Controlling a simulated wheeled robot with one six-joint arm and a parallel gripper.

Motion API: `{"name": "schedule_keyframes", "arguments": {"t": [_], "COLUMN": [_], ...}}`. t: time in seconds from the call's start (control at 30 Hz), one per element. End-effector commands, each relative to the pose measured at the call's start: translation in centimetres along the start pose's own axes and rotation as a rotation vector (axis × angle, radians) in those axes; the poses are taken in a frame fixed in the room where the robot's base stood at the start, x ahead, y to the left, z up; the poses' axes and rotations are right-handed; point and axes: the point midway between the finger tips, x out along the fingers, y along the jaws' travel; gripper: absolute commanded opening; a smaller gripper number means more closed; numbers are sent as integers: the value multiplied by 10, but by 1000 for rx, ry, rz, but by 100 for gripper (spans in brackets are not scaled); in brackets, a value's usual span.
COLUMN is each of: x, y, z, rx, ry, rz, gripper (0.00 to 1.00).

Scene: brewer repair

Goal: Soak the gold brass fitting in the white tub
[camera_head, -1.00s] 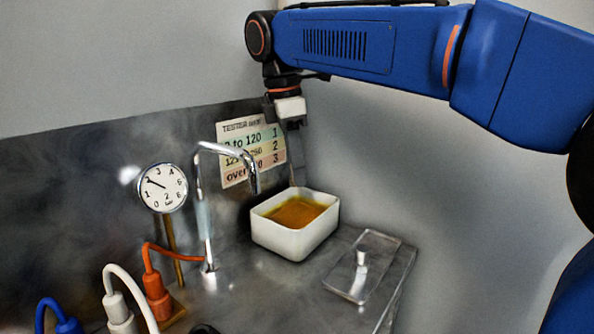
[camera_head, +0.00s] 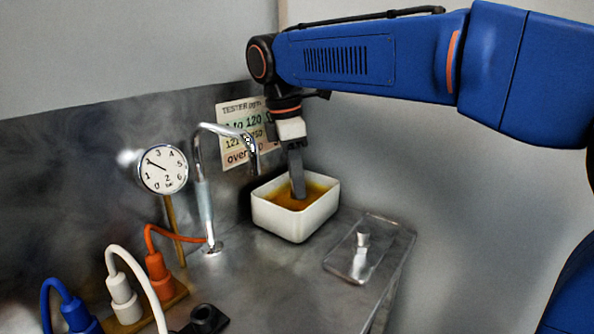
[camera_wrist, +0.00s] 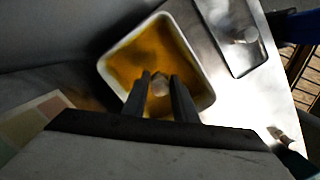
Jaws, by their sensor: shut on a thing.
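The white tub (camera_head: 296,229) stands on the metal counter and holds an amber-brown liquid (camera_head: 312,192). It also shows in the wrist view (camera_wrist: 207,78). My gripper (camera_head: 298,192) points down into the tub, with its fingertips at or in the liquid. In the wrist view my gripper (camera_wrist: 160,92) is shut on a small pale, brassy piece, the brass fitting (camera_wrist: 159,85), between its fingertips. The fitting is over or in the liquid; I cannot tell how deep. In the head view the fitting is hidden.
A clear lid with a knob (camera_head: 362,240) lies right of the tub. A chrome tap (camera_head: 205,195) arches close on the left, beside a dial gauge (camera_head: 163,170). Blue, white and orange plugs (camera_head: 122,298) stand front left. A tester chart (camera_head: 236,125) hangs behind.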

Motion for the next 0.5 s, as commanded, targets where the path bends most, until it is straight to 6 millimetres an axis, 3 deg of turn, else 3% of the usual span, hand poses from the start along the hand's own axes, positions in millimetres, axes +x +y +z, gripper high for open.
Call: {"name": "schedule_keyframes", "arguments": {"t": [0.5], "x": [32], "y": [0], "z": [-5], "rx": [0], "ry": [0], "rz": [1], "gripper": [2]}}
